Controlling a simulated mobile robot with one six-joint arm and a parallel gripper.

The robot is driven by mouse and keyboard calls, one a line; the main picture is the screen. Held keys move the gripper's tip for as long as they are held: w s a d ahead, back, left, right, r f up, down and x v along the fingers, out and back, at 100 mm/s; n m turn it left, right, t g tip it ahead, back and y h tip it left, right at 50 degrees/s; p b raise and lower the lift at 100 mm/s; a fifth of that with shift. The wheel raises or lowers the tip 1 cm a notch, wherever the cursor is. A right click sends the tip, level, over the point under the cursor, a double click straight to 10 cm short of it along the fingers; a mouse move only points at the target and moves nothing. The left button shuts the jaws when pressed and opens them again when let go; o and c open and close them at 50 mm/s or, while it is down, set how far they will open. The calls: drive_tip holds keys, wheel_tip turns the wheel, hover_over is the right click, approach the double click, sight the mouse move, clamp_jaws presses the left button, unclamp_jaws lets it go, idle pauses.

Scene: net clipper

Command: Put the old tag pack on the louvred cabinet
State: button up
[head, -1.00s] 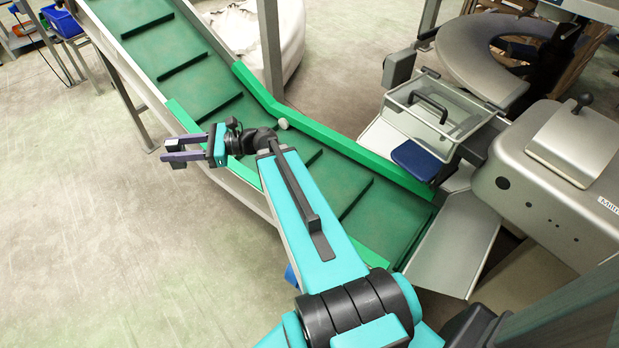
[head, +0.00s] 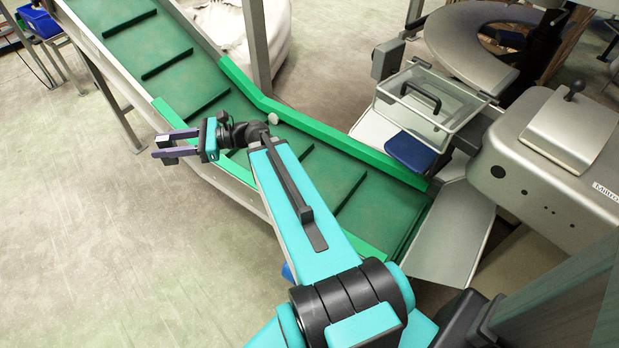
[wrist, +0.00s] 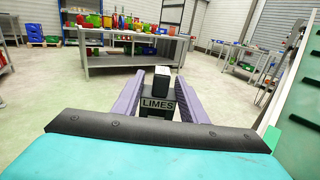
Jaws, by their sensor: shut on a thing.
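My gripper (head: 160,145) is stretched out to the left of the conveyor, above the floor. Its two purple fingers also show in the wrist view (wrist: 160,98). They are shut on a small dark block with a pale grey end, which I take for the old tag pack (wrist: 166,84); it also shows small at the fingertips in the head view. A label reading "LIMES" shows between the fingers in the wrist view, apparently on the block. I cannot pick out the louvred cabinet with certainty in either view.
A green conveyor (head: 205,88) with raised rails runs beside my arm. A steel machine (head: 545,180) stands at the right. Ahead, a workbench (wrist: 110,57) carries several colored bins, and another table (wrist: 245,62) stands at the right. The floor (wrist: 55,88) between is clear.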

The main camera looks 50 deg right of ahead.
drive_tip(key=s+d+f+m+t+h+b, duration=0.1)
drive_tip(key=s+d+f+b, duration=0.2)
drive_tip(key=d, duration=0.5)
drive_tip(key=s+d+f+m+t+h+b, duration=0.1)
drive_tip(key=s+d+f+b, duration=0.1)
drive_tip(key=d+f+b, duration=0.35)
drive_tip(key=s+d+f+t+h+b, duration=0.15)
drive_tip(key=d+f, duration=0.35)
drive_tip(key=d, duration=0.6)
drive_tip(key=s+d+f+m+h+b, duration=0.1)
drive_tip(key=s+d+f+b, duration=0.3)
drive_tip(key=s+d, duration=0.4)
drive_tip(key=s+d+f+m+t+h+b, duration=0.1)
drive_tip(key=s+d+f+b, duration=0.4)
drive_tip(key=s+d, duration=0.3)
drive_tip(key=shift+d+f+m, duration=0.3)
drive_tip(key=shift+d+f, duration=0.35)
drive_tip(key=shift+d, duration=0.45)
drive_tip(key=shift+f, duration=0.15)
wheel_tip(320, 180, down, 14)
drive_tip(key=shift+r+b, duration=0.2)
drive_tip(key=shift+b, duration=0.75)
